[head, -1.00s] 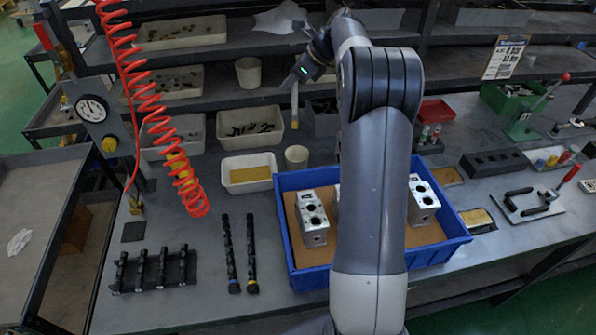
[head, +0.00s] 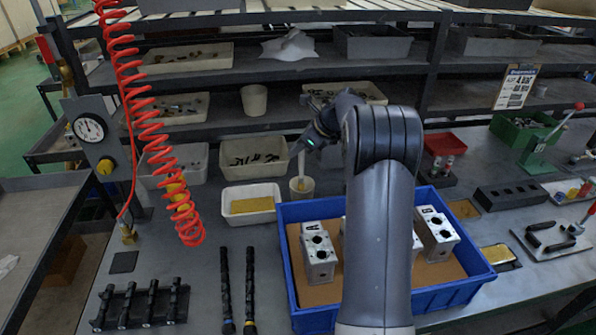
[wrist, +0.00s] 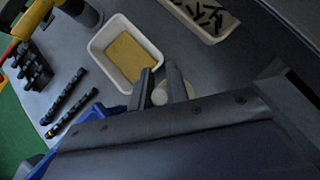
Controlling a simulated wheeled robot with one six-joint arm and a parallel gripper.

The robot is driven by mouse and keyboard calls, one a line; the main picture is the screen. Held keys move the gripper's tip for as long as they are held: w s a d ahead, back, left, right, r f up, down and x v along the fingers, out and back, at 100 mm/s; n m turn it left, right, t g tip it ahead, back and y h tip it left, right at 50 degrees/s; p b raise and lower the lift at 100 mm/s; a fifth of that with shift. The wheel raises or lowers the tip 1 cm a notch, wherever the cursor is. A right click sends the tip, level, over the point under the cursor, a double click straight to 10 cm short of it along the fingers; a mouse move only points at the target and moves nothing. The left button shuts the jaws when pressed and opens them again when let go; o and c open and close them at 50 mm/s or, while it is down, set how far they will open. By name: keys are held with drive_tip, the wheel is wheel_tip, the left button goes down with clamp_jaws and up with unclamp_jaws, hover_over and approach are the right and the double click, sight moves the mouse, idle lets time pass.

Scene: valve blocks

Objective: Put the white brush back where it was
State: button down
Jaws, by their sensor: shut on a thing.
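My gripper (head: 303,147) is shut on the white brush (head: 301,165), which hangs roughly upright below the fingers. The brush's lower end overlaps the mouth of a small beige cup (head: 302,190); how deep it reaches inside, I cannot tell. In the wrist view, the two dark fingers of my gripper (wrist: 161,84) close around the pale round end of the brush (wrist: 160,95). The cup (wrist: 184,92) shows partly behind the fingers there.
A white bin with a yellow sponge-like pad (head: 229,205) stands just left of the cup. A blue crate (head: 290,288) with metal valve blocks (head: 319,254) stands in front. A bin of dark parts (head: 226,171) is behind. A red coiled hose (head: 160,140) hangs at left.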

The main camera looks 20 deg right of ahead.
hover_over(299, 182)
drive_tip(key=w, duration=0.1)
drive_tip(key=shift+a+f, duration=0.1)
drive_tip(key=shift+f, duration=2.6)
drive_tip(key=shift+f, duration=0.15)
drive_tip(key=c, duration=1.4)
unclamp_jaws()
drive_tip(key=shift+s+d+r, duration=0.1)
drive_tip(key=shift+d+r, duration=0.1)
drive_tip(key=shift+r, duration=0.25)
drive_tip(key=v, duration=1.1)
drive_tip(key=shift+s, duration=0.1)
